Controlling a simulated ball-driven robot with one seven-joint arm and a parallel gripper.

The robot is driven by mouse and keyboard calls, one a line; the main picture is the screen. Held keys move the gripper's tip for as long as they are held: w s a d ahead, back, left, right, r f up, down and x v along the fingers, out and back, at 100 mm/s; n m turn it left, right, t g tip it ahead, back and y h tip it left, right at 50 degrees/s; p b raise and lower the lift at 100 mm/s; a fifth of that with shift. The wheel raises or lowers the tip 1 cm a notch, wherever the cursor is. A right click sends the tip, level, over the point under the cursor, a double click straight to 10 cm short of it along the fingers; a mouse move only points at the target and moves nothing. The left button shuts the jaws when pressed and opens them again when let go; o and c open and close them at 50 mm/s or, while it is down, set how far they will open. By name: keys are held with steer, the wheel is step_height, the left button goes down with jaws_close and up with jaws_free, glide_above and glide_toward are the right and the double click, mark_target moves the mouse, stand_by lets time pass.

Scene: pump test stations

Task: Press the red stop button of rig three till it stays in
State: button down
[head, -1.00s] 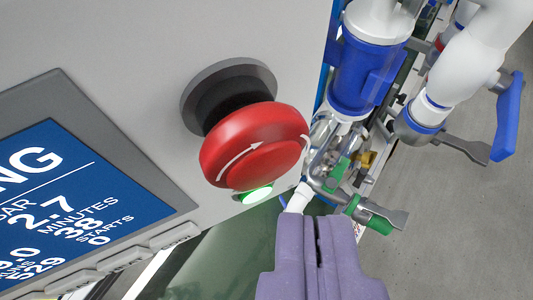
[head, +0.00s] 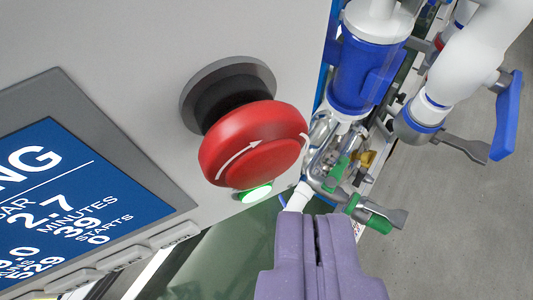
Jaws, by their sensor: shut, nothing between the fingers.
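The red mushroom stop button (head: 255,143) with a white curved arrow stands out from the grey panel (head: 150,50) on its dark collar (head: 230,95). A black stem gap shows between the cap and the collar. My gripper (head: 312,222) is shut and empty, with purple fingers, below and to the right of the button in the picture. I see no contact between the fingers and the cap. No rig number is readable in this view.
A lit green lamp (head: 254,194) sits just below the button. A blue display (head: 60,215) is at left. At right are a blue and white pipe (head: 367,60), valves with a blue handle (head: 507,115) and green handles (head: 372,218). Grey floor (head: 460,220) lies open beyond.

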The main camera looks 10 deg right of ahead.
steer(key=shift+w, duration=0.15)
stand_by(0.3)
steer(key=shift+w+a, duration=0.1)
steer(key=shift+w, duration=0.2)
steer(key=shift+w+a, duration=0.1)
steer(key=shift+w, duration=0.3)
stand_by(0.7)
steer(key=shift+s+d, duration=0.25)
steer(key=shift+s, duration=0.6)
steer(key=s, duration=0.2)
steer(key=s+d, duration=0.1)
steer(key=s, duration=0.2)
steer(key=shift+d, duration=0.15)
steer(key=shift+w+b, duration=0.15)
steer(key=shift+b, duration=0.2)
